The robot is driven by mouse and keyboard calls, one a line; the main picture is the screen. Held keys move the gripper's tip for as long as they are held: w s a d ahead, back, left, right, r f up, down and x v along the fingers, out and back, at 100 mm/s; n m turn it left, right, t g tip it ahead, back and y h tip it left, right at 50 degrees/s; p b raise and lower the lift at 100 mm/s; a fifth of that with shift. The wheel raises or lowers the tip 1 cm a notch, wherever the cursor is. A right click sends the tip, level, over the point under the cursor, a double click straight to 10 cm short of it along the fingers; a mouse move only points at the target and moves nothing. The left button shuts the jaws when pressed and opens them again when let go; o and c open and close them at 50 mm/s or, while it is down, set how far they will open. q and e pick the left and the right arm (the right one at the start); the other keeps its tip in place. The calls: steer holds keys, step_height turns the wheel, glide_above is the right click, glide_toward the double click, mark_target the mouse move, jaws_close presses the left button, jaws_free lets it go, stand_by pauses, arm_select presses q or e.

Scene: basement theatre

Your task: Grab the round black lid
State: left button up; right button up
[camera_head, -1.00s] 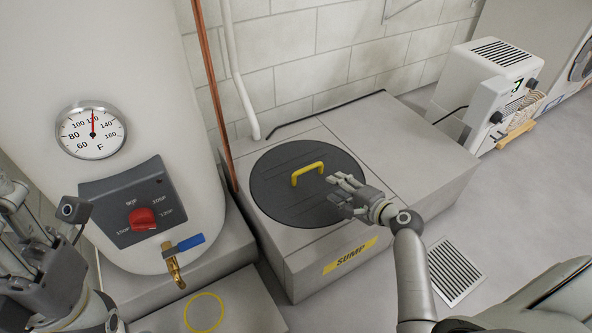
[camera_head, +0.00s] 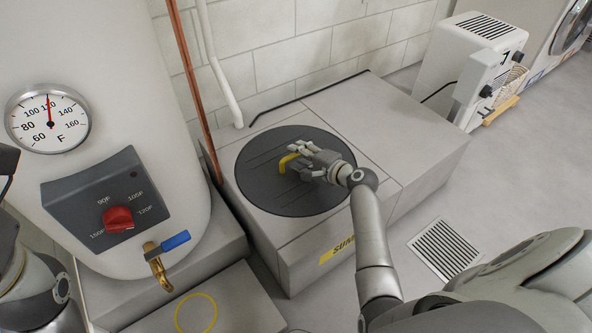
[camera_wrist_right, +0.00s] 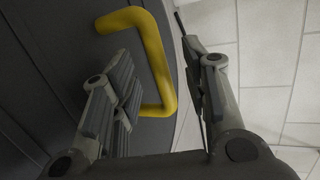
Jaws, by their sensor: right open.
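The round black lid (camera_head: 265,190) lies flat on top of the grey sump box, with a yellow handle (camera_head: 287,162) at its middle. My right gripper (camera_head: 301,158) is over the lid at the handle and partly hides it. In the right wrist view, the yellow handle (camera_wrist_right: 155,62) stands between the two open fingers of my right gripper (camera_wrist_right: 165,100), toward their tips. The fingers do not appear closed on it. At the left edge of the head view, part of my left arm shows, but its fingers cannot be made out.
The sump box (camera_head: 370,110) stands against a block wall. A white water heater (camera_head: 110,60) with a gauge, red knob (camera_head: 118,218) and brass tap (camera_head: 157,265) is close on the left. A copper pipe (camera_head: 188,90) rises behind. A floor grate (camera_head: 446,249) is at right.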

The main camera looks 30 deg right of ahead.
steer(key=shift+b+x, duration=0.35)
steer(key=shift+x, duration=0.75)
steer(key=shift+c, duration=0.4)
jaws_close()
steer(key=shift+a, duration=0.1)
